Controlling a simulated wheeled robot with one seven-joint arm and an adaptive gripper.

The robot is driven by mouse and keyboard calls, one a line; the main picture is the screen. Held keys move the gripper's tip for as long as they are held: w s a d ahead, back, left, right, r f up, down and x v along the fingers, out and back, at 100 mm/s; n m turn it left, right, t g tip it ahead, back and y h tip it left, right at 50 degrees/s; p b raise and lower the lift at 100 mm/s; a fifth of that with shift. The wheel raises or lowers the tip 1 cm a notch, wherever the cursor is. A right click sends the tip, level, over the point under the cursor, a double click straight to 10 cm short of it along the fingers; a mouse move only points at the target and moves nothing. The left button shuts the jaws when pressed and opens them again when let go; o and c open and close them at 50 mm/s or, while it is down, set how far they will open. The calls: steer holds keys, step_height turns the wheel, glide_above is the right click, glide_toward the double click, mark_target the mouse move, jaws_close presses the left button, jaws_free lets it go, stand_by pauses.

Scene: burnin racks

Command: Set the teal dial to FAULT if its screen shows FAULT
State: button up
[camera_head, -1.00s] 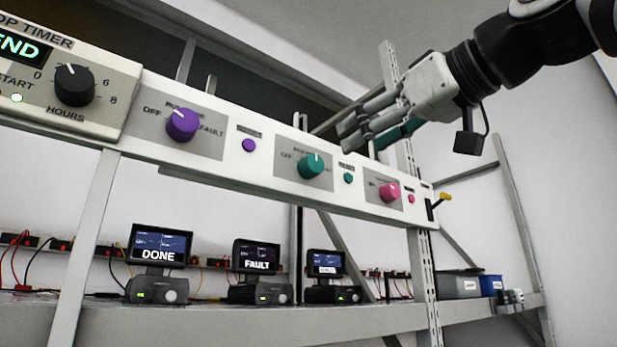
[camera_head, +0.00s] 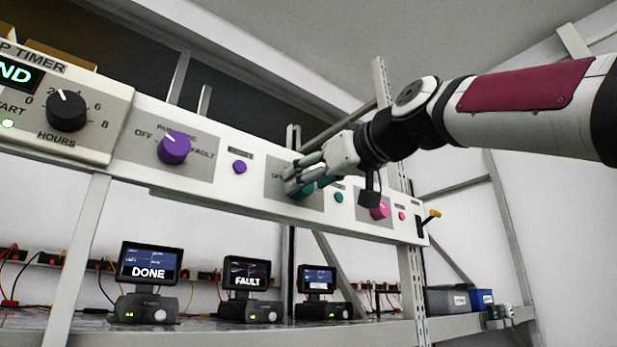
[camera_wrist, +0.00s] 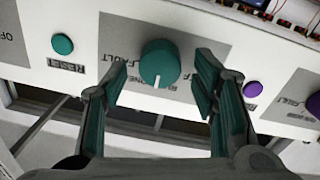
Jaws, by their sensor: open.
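The teal dial (camera_wrist: 160,62) is on the white panel in the wrist view, which shows it upside down. Its white mark points to the middle label, between FAULT on the picture's left and a label hidden by a finger. In the head view the teal dial (camera_head: 304,193) is partly covered by my fingers. My gripper (camera_head: 302,178) is open, with its fingers on either side of the dial; contact cannot be told. The middle screen (camera_head: 247,273) on the shelf below reads FAULT.
A teal RESET button (camera_wrist: 62,44) sits beside the dial. A purple dial (camera_head: 174,149) and a pink dial (camera_head: 381,210) flank it. The left screen (camera_head: 150,263) reads DONE; the right screen (camera_head: 317,279) is too small to read. A shop timer (camera_head: 66,111) is far left.

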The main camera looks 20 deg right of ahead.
steer(key=shift+w+a, duration=0.1)
steer(key=shift+w, duration=0.3)
steer(key=shift+c, duration=0.3)
steer(key=c, duration=1.1)
steer(key=shift+m, duration=0.3)
steer(key=shift+d+m+g+p, duration=0.15)
steer(key=shift+m+p, duration=0.75)
steer(key=shift+m, duration=2.35)
steer(key=shift+d+m+g+p, duration=0.15)
steer(key=shift+m+p, duration=0.7)
steer(key=shift+m, duration=2.4)
